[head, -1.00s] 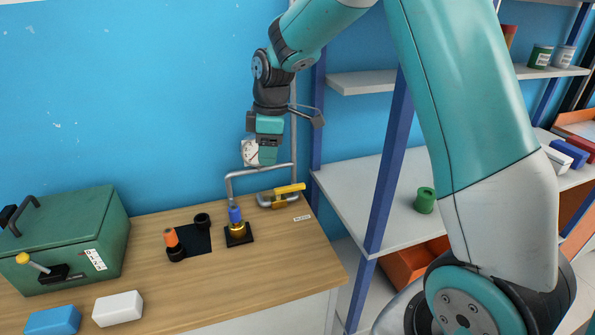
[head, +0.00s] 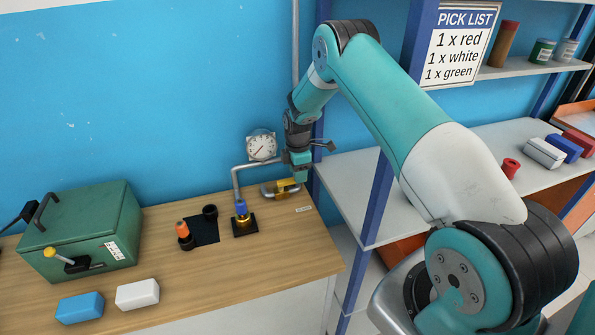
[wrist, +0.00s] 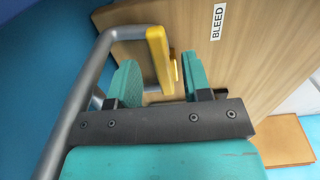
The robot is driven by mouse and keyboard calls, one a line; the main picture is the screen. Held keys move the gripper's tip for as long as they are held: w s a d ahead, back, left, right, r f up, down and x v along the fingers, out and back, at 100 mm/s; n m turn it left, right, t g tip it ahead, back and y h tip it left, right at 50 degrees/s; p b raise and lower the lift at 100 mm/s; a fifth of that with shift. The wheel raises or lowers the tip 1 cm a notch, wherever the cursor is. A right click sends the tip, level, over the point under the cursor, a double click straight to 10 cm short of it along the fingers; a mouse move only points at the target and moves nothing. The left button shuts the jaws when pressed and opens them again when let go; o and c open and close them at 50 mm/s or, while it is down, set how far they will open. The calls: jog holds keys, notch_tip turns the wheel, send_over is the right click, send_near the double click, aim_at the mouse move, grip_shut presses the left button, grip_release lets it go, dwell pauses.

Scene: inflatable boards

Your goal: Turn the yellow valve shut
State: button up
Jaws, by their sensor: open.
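The yellow valve handle (head: 286,187) sits on a grey pipe at the back right of the wooden bench, partly hidden by my gripper in the head view. In the wrist view the yellow handle (wrist: 159,58) is a long lever, near the end of the grey pipe (wrist: 85,85). My gripper (head: 298,172) points down just above the handle. Its teal fingers (wrist: 160,82) are open, and the lever shows in the gap between them. I cannot tell whether either finger touches it.
A BLEED label (wrist: 218,22) lies on the bench near the valve. A round gauge (head: 262,146) hangs on the wall to the left. A blue-topped brass fitting (head: 241,218) stands in front. A blue shelf post (head: 379,200) rises close to the right.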

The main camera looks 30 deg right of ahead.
jog(key=shift+f, duration=0.95)
jog(key=shift+c, duration=0.4)
grip_shut()
jog(key=shift+d, duration=0.1)
